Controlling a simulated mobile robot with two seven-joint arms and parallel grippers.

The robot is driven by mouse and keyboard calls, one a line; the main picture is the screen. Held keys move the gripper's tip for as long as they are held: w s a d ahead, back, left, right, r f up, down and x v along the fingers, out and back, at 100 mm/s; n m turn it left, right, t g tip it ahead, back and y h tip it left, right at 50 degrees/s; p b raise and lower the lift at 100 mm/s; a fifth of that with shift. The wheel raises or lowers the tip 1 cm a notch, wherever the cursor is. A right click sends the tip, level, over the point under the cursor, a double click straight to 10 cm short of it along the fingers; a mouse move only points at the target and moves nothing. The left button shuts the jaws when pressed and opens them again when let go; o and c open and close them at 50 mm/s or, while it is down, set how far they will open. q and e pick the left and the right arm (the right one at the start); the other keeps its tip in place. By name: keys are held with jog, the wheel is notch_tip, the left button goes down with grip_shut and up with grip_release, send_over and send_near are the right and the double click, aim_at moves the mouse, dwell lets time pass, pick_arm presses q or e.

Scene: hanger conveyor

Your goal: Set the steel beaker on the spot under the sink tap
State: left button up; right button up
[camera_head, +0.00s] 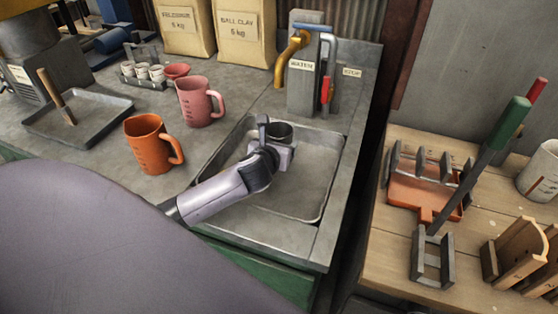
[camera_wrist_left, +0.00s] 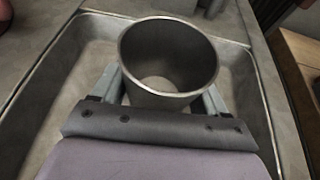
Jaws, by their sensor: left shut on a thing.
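My left gripper (camera_head: 277,142) reaches over the sink basin in the head view and is shut on the steel beaker (camera_head: 281,129). In the left wrist view the beaker (camera_wrist_left: 168,92) is upright, with its round open mouth facing up, and the left gripper's fingers (camera_wrist_left: 165,95) lie on either side of it. The sink (camera_head: 310,203) is a shallow grey basin around and below the beaker. The tap (camera_head: 292,57), a yellow spout on a grey block, stands behind the basin. I cannot tell whether the beaker touches the basin floor. My right gripper is not in view.
An orange jug (camera_head: 149,147) and a pink jug (camera_head: 196,103) stand left of the sink. A red-handled lever (camera_head: 327,90) is beside the tap. A grey tray (camera_head: 80,122) lies farther left. A wooden table (camera_head: 393,254) with racks stands across a gap to the right.

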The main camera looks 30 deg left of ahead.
pick_arm(q)
jog(key=shift+f+b, duration=0.45)
jog(key=shift+f, duration=1.9)
jog(key=shift+f, duration=0.1)
jog(key=o, duration=1.2)
jog(key=shift+f, duration=0.1)
jog(key=shift+r, duration=0.25)
jog(key=p+v, duration=0.1)
jog(key=v, duration=1.1)
jog(key=shift+f, duration=0.1)
